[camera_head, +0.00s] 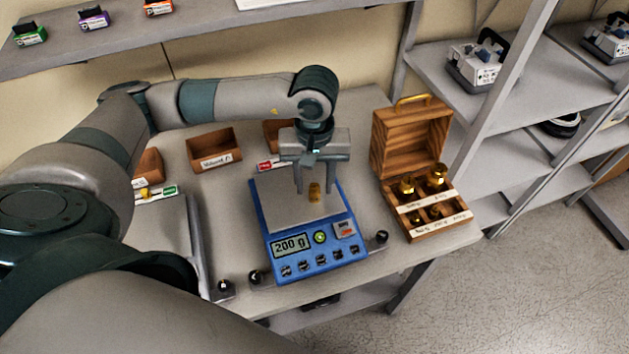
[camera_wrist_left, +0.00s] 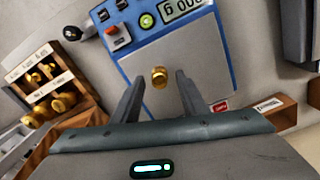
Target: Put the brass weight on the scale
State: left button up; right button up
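The blue scale (camera_head: 312,231) stands on the table, its display reading 200 g. A small brass weight (camera_head: 314,192) stands on the scale's grey plate. It also shows in the left wrist view (camera_wrist_left: 159,77) on the plate (camera_wrist_left: 180,50). My left gripper (camera_head: 314,188) is over the plate with its fingers apart on either side of the weight. In the left wrist view the fingers (camera_wrist_left: 158,95) are spread, with gaps between them and the weight. My right gripper is not in view.
An open wooden case (camera_head: 411,150) with several brass weights stands right of the scale. Small brown boxes (camera_head: 215,150) stand behind and left of the scale. Grey shelves (camera_head: 500,110) rise on the right, and another shelf (camera_head: 200,25) hangs above the table's back.

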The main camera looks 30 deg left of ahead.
aim_at(314, 186)
pick_arm(q)
notch_tip(314, 186, up, 7)
jog(key=shift+f+b, duration=0.1)
jog(key=shift+b, duration=1.1)
jog(key=shift+r, duration=0.25)
